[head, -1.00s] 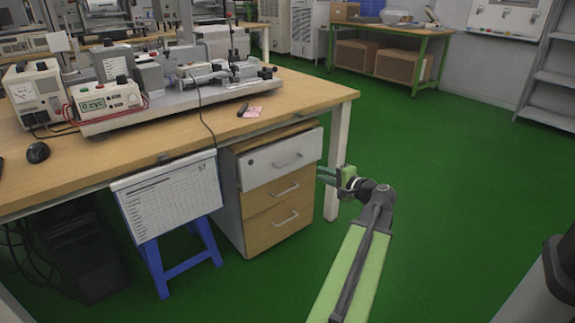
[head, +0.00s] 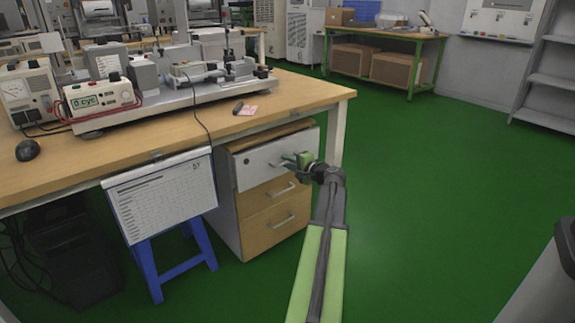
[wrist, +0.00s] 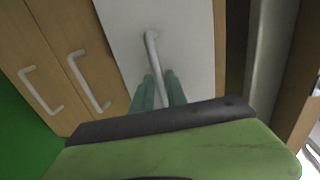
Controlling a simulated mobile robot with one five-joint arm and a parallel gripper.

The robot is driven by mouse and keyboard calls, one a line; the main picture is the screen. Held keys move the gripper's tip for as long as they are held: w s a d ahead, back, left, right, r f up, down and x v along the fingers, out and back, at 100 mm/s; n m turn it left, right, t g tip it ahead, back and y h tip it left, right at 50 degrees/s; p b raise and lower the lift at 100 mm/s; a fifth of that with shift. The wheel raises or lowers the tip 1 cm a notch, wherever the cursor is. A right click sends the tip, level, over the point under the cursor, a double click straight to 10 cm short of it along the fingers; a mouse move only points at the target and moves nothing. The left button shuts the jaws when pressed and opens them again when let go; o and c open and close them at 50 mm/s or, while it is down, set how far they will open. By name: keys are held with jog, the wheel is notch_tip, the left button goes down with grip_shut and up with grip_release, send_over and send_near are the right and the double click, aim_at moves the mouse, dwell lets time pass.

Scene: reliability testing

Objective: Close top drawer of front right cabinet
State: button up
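The front right cabinet (head: 228,212) stands under the right end of the wooden desk. Its top drawer (head: 262,168) has a white front and is pulled out a little, standing proud of the two wood-coloured drawers below. My gripper (head: 290,161) is at the right part of that front, covering its handle in the head view. In the wrist view, my green fingertips (wrist: 161,84) are apart on either side of the white top drawer handle (wrist: 152,50). Whether they touch the handle is unclear. The white front (wrist: 190,45) fills the middle of the wrist view.
The desk (head: 285,98) overhangs the cabinet, with a white leg (head: 336,140) close to my gripper. A blue stool (head: 172,262) and a hanging paper sheet (head: 160,195) are left of the cabinet. The green floor (head: 430,190) to the right is clear.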

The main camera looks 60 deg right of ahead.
grip_shut()
dwell(1.4)
